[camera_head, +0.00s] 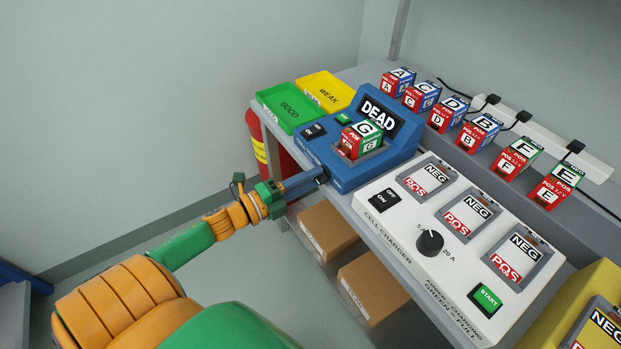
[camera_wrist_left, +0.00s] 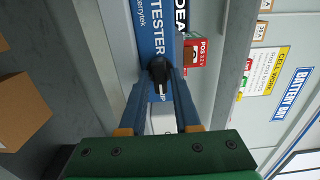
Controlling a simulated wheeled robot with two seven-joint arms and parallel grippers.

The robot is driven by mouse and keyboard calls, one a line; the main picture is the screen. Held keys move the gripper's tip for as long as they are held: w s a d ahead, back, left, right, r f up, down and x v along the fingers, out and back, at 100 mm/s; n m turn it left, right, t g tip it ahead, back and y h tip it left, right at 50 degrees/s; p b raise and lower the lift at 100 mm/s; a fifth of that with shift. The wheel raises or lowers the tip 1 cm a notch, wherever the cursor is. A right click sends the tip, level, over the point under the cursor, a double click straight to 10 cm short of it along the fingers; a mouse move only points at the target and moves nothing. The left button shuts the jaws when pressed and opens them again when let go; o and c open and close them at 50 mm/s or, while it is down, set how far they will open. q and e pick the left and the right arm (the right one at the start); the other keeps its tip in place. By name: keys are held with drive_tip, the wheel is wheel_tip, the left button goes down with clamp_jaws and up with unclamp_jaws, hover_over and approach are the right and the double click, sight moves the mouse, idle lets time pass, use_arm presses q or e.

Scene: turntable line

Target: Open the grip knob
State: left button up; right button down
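The blue battery tester (camera_head: 345,172) stands at the table's front edge, its display reading DEAD. A red, green and white battery G (camera_head: 362,138) sits in its slot. A small black knob (camera_wrist_left: 158,72) is on the tester's front face; in the head view it is mostly hidden by the fingertips. My left gripper (camera_head: 318,176) reaches the front face from the left. In the left wrist view its two blue fingers (camera_wrist_left: 160,82) lie on either side of the knob and appear to close on it. My right gripper is not in view.
A white cell charger (camera_head: 395,232) with empty slots stands to the right. Several batteries line the back shelf. Cardboard boxes (camera_head: 372,287) sit below the table; a red cylinder (camera_head: 256,135) stands beside it.

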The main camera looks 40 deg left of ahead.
use_arm(q)
clamp_jaws()
drive_tip(key=shift+n, duration=0.3)
drive_tip(key=n+p, duration=0.5)
drive_tip(key=n, duration=1.2)
drive_tip(key=shift+n, duration=0.3)
idle(0.3)
drive_tip(key=shift+o, duration=0.9)
unclamp_jaws()
